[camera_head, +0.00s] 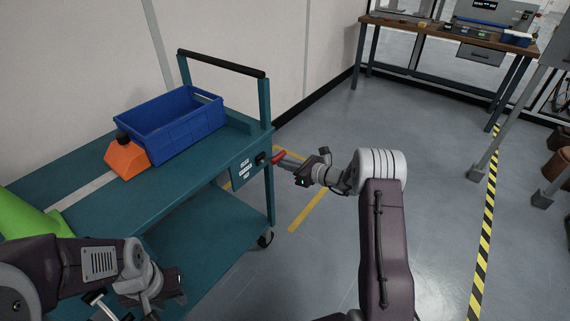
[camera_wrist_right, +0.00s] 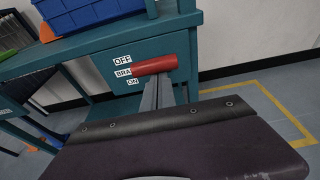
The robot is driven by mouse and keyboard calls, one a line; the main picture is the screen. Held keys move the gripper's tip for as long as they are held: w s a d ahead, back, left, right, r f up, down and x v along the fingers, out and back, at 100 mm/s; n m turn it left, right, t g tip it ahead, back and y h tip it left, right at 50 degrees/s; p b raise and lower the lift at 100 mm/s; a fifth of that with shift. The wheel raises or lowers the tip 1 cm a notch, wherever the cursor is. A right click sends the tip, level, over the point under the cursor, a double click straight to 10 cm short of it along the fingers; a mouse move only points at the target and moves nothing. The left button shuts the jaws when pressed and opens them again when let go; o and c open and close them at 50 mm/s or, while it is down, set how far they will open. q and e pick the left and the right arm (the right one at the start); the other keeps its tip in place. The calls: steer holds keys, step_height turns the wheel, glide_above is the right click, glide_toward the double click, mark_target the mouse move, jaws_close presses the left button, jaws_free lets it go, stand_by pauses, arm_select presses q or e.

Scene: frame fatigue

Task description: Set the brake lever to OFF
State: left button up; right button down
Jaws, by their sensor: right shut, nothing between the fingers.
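The red brake lever (camera_head: 278,157) sticks out from the end panel of the teal cart (camera_head: 190,175). In the right wrist view the lever (camera_wrist_right: 155,65) lies close to level beside white labels reading OFF (camera_wrist_right: 122,60), BRA and ON, from top to bottom. Its handle covers part of the middle label. My right gripper (camera_head: 286,160) is shut and empty, with its fingertips (camera_wrist_right: 160,80) just below the lever handle; I cannot tell whether they touch it. My left gripper (camera_head: 160,293) is low at the cart's front side, far from the lever; its fingers are unclear.
A blue crate (camera_head: 172,125), an orange block (camera_head: 127,158) and a green object (camera_head: 28,217) stand on the cart's top. Floor right of the cart is open. A workbench (camera_head: 450,40) stands far back.

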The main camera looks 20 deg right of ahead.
steer(key=shift+w+r, duration=0.1)
steer(key=shift+r, duration=0.15)
